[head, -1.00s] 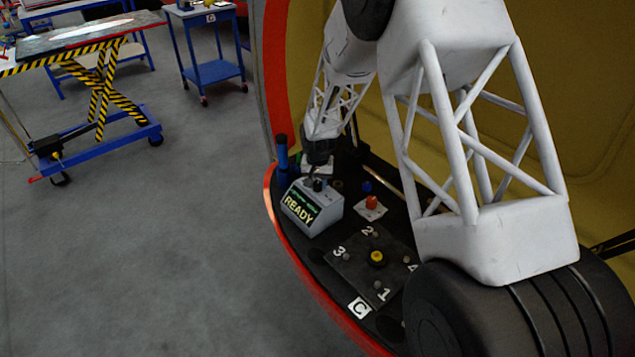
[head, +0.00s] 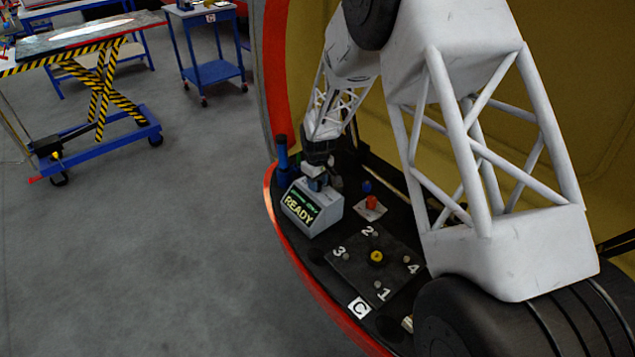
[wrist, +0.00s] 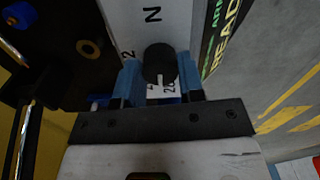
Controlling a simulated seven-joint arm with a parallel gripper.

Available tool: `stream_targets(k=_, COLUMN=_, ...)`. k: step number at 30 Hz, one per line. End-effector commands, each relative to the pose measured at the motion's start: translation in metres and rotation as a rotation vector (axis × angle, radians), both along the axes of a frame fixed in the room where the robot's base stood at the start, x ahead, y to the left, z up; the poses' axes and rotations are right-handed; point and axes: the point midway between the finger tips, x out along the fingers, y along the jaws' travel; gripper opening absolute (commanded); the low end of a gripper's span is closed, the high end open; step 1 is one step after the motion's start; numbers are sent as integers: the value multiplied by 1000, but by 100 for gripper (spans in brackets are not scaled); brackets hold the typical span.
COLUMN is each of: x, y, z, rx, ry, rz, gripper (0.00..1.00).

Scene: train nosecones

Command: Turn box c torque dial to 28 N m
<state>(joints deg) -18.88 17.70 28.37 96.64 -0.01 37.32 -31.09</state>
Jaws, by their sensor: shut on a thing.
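The grey torque box (head: 330,207) with a green-and-yellow "READY" screen (head: 300,206) stands on the black deck in the head view. My gripper (head: 316,184) is at the box top and hides the dial there. In the wrist view, the black round dial (wrist: 160,62) sits on the light box top, between the blue fingertips of my gripper (wrist: 160,78), which is shut on it. A white mark on the dial points toward my gripper's palm. Printed numbers lie around the dial, partly hidden by the fingers; I cannot read the setting surely.
A blue cylinder (head: 282,158) stands close behind the box. A red knob (head: 371,202) and a blue knob (head: 367,187) are to its right. A dark numbered plate (head: 349,267) with a yellow knob (head: 376,257) lies in front, by a "C" label (head: 359,307). Open floor lies left.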

Motion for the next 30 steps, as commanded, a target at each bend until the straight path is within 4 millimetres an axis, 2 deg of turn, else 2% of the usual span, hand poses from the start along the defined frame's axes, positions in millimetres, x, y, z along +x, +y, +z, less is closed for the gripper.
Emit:
stream_targets(k=7, x=1, y=1, z=2, rx=1, ry=-3, rz=75, gripper=12)
stream_targets(k=20, x=1, y=1, z=2, rx=1, ry=-3, rz=86, gripper=12)
stream_targets(k=21, x=1, y=1, z=2, rx=1, ry=-3, rz=86, gripper=40)
stream_targets(k=24, x=1, y=1, z=1, rx=0, ry=-3, rz=86, gripper=56)
stream_targets(k=26, x=1, y=1, z=1, rx=1, ry=-2, rz=85, gripper=61)
stream_targets(k=30, x=1, y=0, z=1, rx=0, ry=-1, rz=85, gripper=61)
